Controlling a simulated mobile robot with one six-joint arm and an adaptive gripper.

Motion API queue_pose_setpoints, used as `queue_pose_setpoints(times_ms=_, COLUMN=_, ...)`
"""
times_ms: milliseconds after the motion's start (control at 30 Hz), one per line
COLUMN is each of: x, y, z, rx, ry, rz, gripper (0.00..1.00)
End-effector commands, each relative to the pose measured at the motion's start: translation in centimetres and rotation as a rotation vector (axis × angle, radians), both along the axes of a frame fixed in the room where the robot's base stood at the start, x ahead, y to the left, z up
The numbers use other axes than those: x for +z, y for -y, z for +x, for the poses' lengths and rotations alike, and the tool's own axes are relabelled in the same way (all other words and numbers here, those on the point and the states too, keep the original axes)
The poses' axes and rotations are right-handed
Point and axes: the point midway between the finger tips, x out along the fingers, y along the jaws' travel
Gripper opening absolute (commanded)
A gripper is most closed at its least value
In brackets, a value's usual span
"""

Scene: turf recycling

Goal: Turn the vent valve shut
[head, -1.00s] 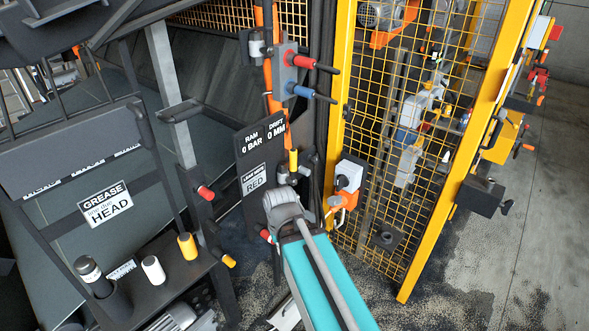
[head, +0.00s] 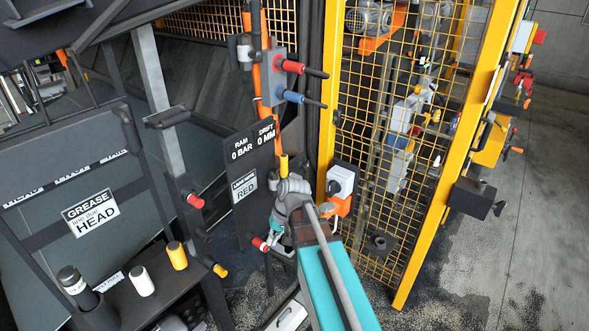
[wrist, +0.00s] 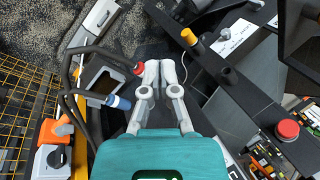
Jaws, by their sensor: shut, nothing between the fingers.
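No part is labelled as the vent valve, and I cannot tell for sure which fitting it is. A red-tipped handle (head: 260,244) with a pale band sits low beside the dark sign post, just left of my gripper (head: 274,239). In the wrist view, my gripper (wrist: 160,66) has its fingers together and empty. A red cap (wrist: 139,69) is right beside the left fingertip there; I cannot tell whether they touch. A blue cylinder (wrist: 118,102) lies farther left. My wrist and forearm hide part of the area behind the gripper in the head view.
A sign board (head: 252,145) reads RAM 0 BAR, DRIFT 0 MM. Red (head: 293,66) and blue (head: 292,96) handles project above it. A bench (head: 150,298) with small cylinders is left.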

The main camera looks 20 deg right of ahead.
Motion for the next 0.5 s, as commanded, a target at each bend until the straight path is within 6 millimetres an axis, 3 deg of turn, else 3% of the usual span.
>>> queue_pose_setpoints(times_ms=33, x=-0.4, y=0.9, z=1.7, rx=-0.028, ry=0.007, rz=0.057, gripper=0.0)
queue_pose_setpoints(times_ms=267, x=0.8, y=4.5, z=6.9, rx=-0.135, ry=0.064, rz=0.335, gripper=0.0)
queue_pose_setpoints(times_ms=500, x=3.2, y=10.5, z=11.6, rx=-0.237, ry=0.157, rz=0.618, gripper=0.0)
